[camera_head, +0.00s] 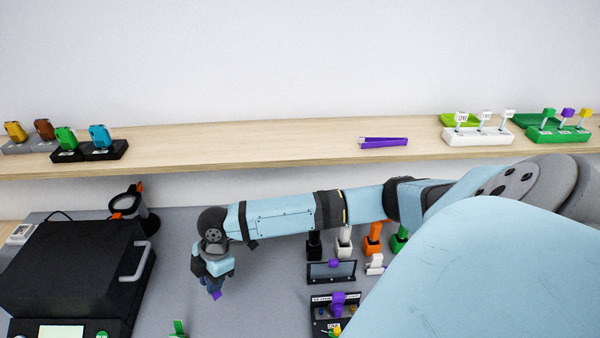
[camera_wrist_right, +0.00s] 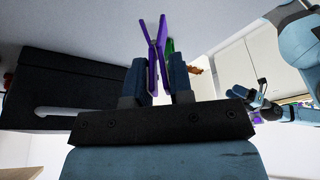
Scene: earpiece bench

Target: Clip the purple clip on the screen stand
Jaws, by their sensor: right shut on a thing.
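My right gripper (camera_head: 212,286) is shut on a purple clip (camera_head: 216,295), held above the grey bench. In the right wrist view the clip (camera_wrist_right: 157,50) stands between the two fingers, its purple arms crossing in a narrow X. A dark screen stand (camera_head: 318,272) with a small purple piece at its top middle stands on the bench, to the right of my right gripper and apart from it. Another arm of mine, with my left gripper (camera_wrist_right: 262,100), shows at the right of the right wrist view; its jaws are too small to read.
A black machine (camera_head: 70,270) with a grey handle fills the left of the bench. A dark box (camera_head: 350,312) with small coloured parts sits below the screen stand. A green thing (camera_head: 178,328) is at the lower edge. A purple tong-like piece (camera_head: 383,142) lies on the wooden shelf (camera_head: 250,145).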

